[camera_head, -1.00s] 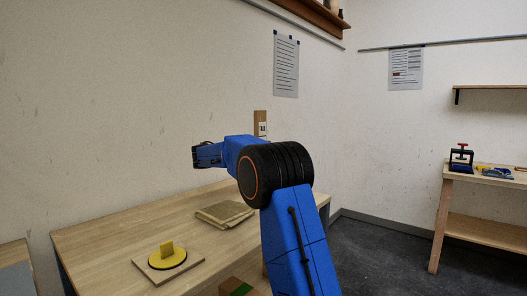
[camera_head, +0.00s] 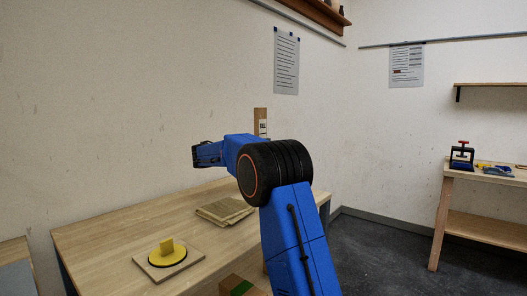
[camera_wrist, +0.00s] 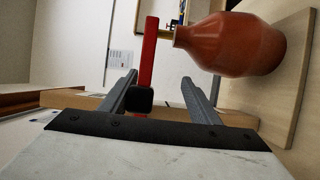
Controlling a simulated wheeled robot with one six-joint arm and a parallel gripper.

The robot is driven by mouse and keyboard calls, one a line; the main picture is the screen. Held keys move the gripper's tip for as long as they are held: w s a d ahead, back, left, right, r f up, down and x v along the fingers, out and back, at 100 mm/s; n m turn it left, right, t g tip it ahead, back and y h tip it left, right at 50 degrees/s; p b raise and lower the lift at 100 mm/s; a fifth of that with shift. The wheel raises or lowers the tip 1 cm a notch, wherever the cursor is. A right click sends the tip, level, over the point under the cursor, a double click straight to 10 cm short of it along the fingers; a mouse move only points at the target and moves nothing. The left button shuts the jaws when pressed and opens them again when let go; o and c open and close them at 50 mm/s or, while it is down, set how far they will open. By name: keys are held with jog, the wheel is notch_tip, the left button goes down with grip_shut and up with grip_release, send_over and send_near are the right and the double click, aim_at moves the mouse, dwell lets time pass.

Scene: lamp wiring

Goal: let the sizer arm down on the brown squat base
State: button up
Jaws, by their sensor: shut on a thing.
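In the wrist view the brown squat base (camera_wrist: 237,46) is a rounded, vase-like body at the upper right, lying sideways in the tilted picture with its narrow neck to the left. The sizer arm (camera_wrist: 149,50) is a long red bar with a black block (camera_wrist: 140,99) at its near end. My gripper (camera_wrist: 158,88) has this end between its two grey fingers and is shut on it. The bar passes beyond the base's neck, with a gap visible between them. In the head view my gripper (camera_head: 207,154) is small and side-on, and neither base nor sizer arm can be made out.
In the wrist view a wooden board (camera_wrist: 290,75) stands at the base's foot. In the head view a yellow disc (camera_head: 167,254) with an upright tab sits on a board on the bench, with brown sheets (camera_head: 224,211) behind it. Another bench (camera_head: 483,180) stands far right.

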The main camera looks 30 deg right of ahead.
jog(key=w+a, duration=0.1)
jog(key=a, duration=1.9)
dwell(1.7)
jog(key=shift+a, duration=0.15)
jog(key=a, duration=1.1)
jog(key=shift+w+a, duration=0.25)
jog(key=shift+a, duration=0.1)
